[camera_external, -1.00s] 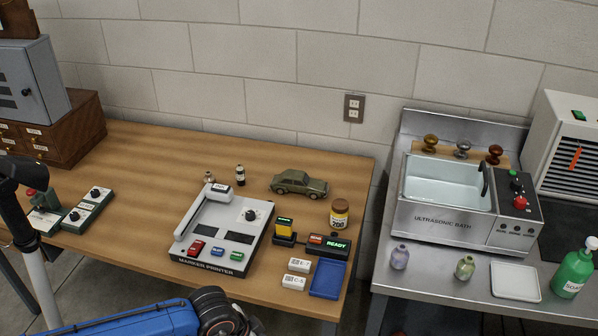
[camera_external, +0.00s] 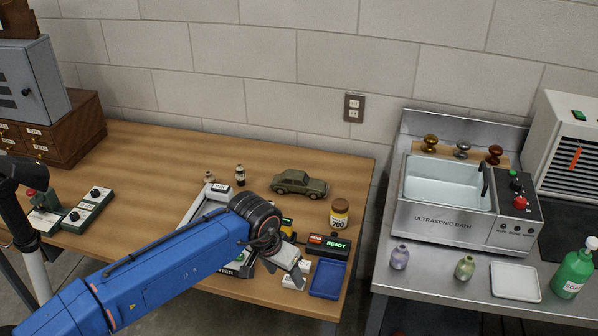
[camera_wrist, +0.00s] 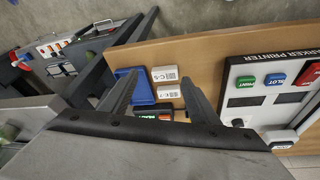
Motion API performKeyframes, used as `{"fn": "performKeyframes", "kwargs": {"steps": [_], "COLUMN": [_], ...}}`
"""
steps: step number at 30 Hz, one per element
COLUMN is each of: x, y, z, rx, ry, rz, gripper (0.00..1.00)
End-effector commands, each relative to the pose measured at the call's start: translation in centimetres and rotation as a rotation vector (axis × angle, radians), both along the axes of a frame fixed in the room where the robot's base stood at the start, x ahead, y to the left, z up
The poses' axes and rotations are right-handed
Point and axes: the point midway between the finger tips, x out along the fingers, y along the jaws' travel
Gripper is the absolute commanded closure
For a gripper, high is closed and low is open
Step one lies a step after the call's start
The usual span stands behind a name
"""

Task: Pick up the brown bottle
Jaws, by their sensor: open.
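A small brownish bottle (camera_external: 209,177) stands upright on the wooden table, behind the marker printer. A dark bottle with a white label (camera_external: 240,175) stands just right of it. An amber jar with a brown lid, marked 200 (camera_external: 339,214), stands farther right. My gripper (camera_external: 290,272) is open and empty near the table's front edge, well in front of these bottles. In the wrist view its open fingers (camera_wrist: 157,100) frame two white labelled boxes (camera_wrist: 165,75) and part of a blue tray (camera_wrist: 127,73). No brown bottle shows in the wrist view.
My arm covers much of the marker printer (camera_external: 187,212). A green model car (camera_external: 300,185) stands near the bottles. A lit READY display (camera_external: 337,246) and the blue tray (camera_external: 327,279) lie near the gripper.

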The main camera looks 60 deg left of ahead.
Motion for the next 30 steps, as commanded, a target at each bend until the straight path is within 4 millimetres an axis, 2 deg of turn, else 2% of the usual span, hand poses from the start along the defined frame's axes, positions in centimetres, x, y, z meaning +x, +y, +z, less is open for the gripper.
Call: {"fn": "performKeyframes", "kwargs": {"steps": [1,6,11,16,23,30], "x": [1.2,4.2,6.3,7.7,7.7,5.4], "y": [1.7,7.3,13.3,20.3,30.5,41.5], "z": [1.0,4.0,6.3,8.2,9.6,10.0], "rx": [-0.008,-0.037,-0.065,-0.096,-0.141,-0.19], "ry": [0.011,0.043,0.069,0.096,0.13,0.162], "rz": [0.051,0.209,0.357,0.516,0.73,0.952], "gripper": [0.45,0.45,0.45,0.45,0.45,0.45]}}
